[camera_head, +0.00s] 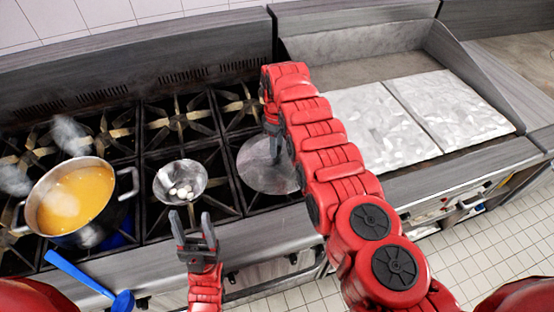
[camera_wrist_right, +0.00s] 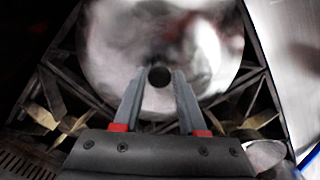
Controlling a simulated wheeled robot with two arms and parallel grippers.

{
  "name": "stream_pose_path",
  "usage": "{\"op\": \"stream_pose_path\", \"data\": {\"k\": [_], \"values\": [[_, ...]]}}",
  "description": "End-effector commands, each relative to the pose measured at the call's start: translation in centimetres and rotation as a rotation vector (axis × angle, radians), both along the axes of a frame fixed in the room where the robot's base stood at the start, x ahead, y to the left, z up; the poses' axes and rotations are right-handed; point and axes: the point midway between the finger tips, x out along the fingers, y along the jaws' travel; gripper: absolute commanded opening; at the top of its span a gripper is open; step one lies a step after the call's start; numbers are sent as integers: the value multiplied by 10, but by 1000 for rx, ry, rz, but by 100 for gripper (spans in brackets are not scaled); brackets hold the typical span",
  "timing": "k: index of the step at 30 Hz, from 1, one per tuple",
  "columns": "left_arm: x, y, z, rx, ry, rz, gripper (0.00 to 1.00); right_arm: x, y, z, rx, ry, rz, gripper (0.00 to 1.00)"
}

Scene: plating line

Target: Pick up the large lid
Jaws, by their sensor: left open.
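The large lid (camera_head: 258,176) is a round, shiny metal disc lying on the stove grates right of centre. In the right wrist view the lid (camera_wrist_right: 110,50) fills the upper middle, with its dark round knob (camera_wrist_right: 159,77) between my fingertips. My right gripper (camera_head: 275,152) points down over the lid; its fingers (camera_wrist_right: 159,85) are apart on either side of the knob. Whether they press on it cannot be told. My arm hides part of the lid in the head view. My left gripper (camera_head: 194,228) is open and empty at the stove's front edge.
A steaming pot of orange soup (camera_head: 76,200) stands on the left burners. A metal bowl (camera_head: 180,180) with several white pieces sits left of the lid. A blue ladle (camera_head: 85,277) lies at the front left. A flat griddle (camera_head: 370,125) is to the right.

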Motion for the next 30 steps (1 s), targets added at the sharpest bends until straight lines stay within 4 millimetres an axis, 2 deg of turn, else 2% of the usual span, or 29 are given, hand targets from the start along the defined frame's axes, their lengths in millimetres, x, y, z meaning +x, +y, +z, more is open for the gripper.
{"op": "stream_pose_path", "data": {"k": [1,6,30], "values": [[0,0,0,0,0,0,58,0,0,0,0,0,0,30],[0,0,0,0,0,0,58,0,0,0,0,0,0,0],[0,0,0,0,0,0,58,0,0,-1,0,1,0,0]]}}
